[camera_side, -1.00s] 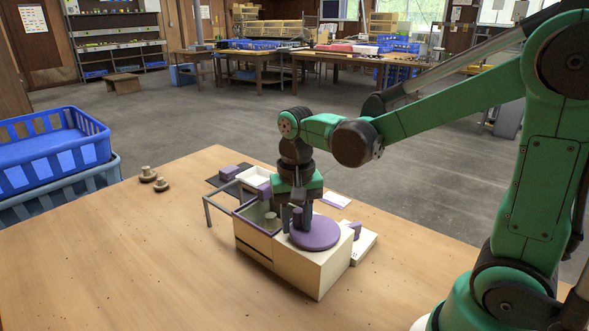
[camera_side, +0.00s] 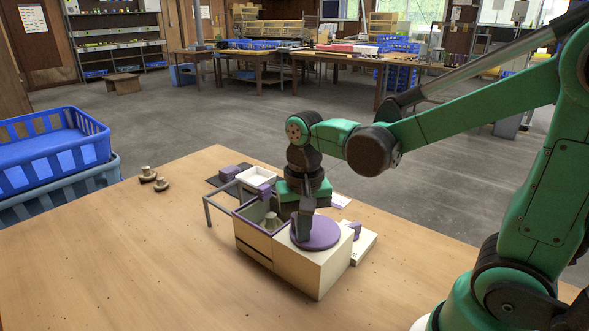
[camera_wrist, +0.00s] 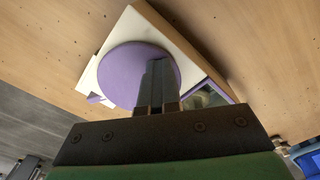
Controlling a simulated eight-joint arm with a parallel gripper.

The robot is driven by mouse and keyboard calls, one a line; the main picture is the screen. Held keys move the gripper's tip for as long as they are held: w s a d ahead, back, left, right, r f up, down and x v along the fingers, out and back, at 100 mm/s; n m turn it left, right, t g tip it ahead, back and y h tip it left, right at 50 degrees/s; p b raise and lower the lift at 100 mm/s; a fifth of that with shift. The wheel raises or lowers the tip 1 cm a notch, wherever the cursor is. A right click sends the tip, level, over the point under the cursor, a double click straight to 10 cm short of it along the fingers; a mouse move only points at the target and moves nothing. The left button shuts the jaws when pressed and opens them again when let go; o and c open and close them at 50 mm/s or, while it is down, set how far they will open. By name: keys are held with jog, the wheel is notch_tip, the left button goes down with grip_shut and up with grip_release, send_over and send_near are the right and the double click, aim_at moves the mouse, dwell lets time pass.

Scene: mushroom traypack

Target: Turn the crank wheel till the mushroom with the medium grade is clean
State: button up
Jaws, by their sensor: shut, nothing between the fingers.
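The crank wheel, a purple disc (camera_side: 326,232), lies flat on top of a cream box (camera_side: 315,270). It also shows in the wrist view (camera_wrist: 122,72). My gripper (camera_side: 302,238) points down at the wheel's left part, its fingers shut with nothing between them. In the wrist view the closed fingers (camera_wrist: 157,68) overlap the wheel's right part. I cannot tell if they touch it or a handle. A mushroom (camera_side: 271,220) stands in the open bay left of the wheel, and only part of it shows. Two more mushrooms, one (camera_side: 147,173) taller than the other (camera_side: 161,184), stand at the table's left.
A grey bar handle (camera_side: 208,210) sticks out left of the box. Behind it are a white tray (camera_side: 257,178), a purple block (camera_side: 228,173) on a dark mat and a white card. A white block (camera_side: 363,248) lies to the right. The table's front is bare.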

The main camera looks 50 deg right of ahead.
jog(key=shift+o, duration=0.8)
jog(key=shift+s+r, duration=0.1)
jog(key=shift+r, duration=2.1)
jog(key=shift+s+a+n+t, duration=0.1)
jog(key=shift+s+n+t, duration=0.05)
jog(key=shift+n+t, duration=0.6)
jog(key=n+t, duration=0.2)
jog(key=n, duration=0.1)
jog(key=shift+s+a+f+t, duration=0.15)
jog(key=shift+s+t, duration=0.05)
jog(key=shift+t, duration=0.15)
jog(key=n+t, duration=0.3)
jog(key=shift+a, duration=0.15)
